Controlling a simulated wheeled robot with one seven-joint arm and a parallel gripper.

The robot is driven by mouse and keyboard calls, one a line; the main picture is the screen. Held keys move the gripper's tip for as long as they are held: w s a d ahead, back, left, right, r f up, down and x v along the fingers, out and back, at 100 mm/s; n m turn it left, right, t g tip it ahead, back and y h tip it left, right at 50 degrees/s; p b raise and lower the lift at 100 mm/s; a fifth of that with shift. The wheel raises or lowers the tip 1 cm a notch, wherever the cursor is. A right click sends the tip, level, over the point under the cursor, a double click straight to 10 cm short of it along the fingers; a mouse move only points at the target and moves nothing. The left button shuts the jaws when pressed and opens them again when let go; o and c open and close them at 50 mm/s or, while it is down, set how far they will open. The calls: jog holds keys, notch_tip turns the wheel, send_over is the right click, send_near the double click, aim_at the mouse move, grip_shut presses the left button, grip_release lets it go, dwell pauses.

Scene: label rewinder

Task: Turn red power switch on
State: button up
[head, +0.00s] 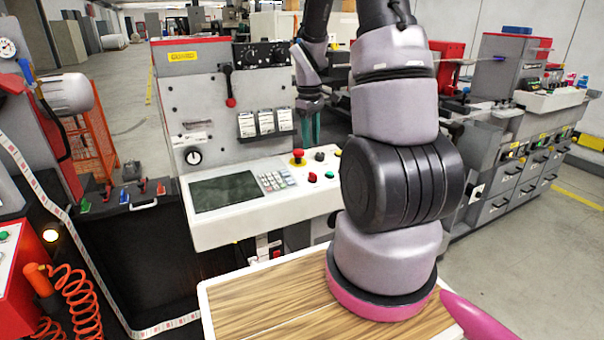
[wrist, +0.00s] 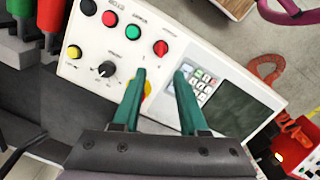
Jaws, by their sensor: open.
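My gripper (head: 310,138) hangs over the right part of the machine's sloped control panel (head: 240,221), teal fingers pointing down. In the wrist view its fingers (wrist: 161,72) are apart with nothing between them. A red round control (wrist: 160,47) sits just beyond the fingertips; it looks like a turning knob, and it also shows in the head view (head: 312,177). A red mushroom button on a yellow base (head: 297,157) is partly hidden by a finger in the wrist view. I cannot read which control is labelled power.
A keypad (head: 276,181) and dark screen (head: 225,191) lie left of the buttons. A black selector knob (wrist: 104,69) and yellow button (wrist: 74,51) are near the panel's back. A small red part (head: 276,253) shows below the panel. A wooden-topped surface (head: 260,308) is in front.

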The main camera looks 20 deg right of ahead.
aim_at(311, 172)
jog(key=f, duration=1)
jog(key=shift+w+d+f, duration=0.15)
jog(key=shift+d+f, duration=0.05)
jog(key=shift+f, duration=0.2)
grip_shut()
